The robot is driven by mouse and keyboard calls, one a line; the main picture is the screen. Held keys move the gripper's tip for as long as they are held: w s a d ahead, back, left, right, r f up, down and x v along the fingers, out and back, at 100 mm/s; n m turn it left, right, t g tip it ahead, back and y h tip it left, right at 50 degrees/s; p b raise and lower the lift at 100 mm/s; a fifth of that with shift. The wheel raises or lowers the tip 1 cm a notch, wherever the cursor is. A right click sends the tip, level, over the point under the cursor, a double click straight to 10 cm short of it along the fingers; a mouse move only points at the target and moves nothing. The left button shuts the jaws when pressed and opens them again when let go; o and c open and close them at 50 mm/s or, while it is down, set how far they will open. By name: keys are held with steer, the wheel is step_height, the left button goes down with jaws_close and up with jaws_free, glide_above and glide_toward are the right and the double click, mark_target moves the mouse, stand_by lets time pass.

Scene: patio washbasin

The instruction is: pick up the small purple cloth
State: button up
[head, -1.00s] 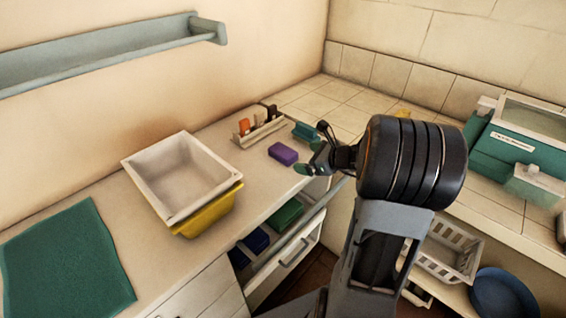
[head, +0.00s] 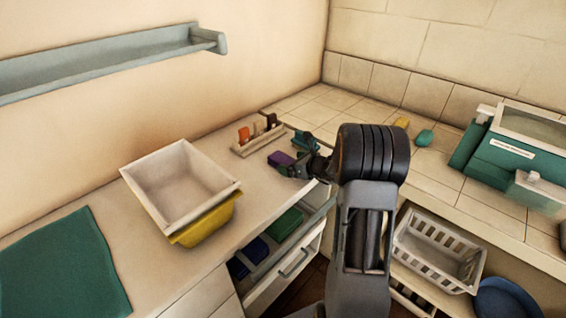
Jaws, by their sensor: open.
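The small purple cloth (head: 279,159) lies folded on the counter, in front of a small rack, in the head view. My gripper (head: 290,166) is right at the cloth's right side, low over the counter. Its fingers overlap the cloth's right end in the picture and partly hide it. The gripper is open. I cannot tell whether the cloth lies between the fingers or whether they touch it.
The rack (head: 259,142) holds several upright items close behind the cloth. A teal block (head: 304,140) is just behind my gripper. A white basin (head: 180,182) on a yellow tub (head: 207,222) stands left. Below, an open drawer (head: 290,262) holds folded cloths.

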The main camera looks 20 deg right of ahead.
mark_target(287, 162)
steer(key=shift+x, duration=1.55)
steer(key=shift+c, duration=0.3)
steer(key=c, duration=0.9)
steer(key=shift+r, duration=0.1)
steer(key=shift+c, duration=0.2)
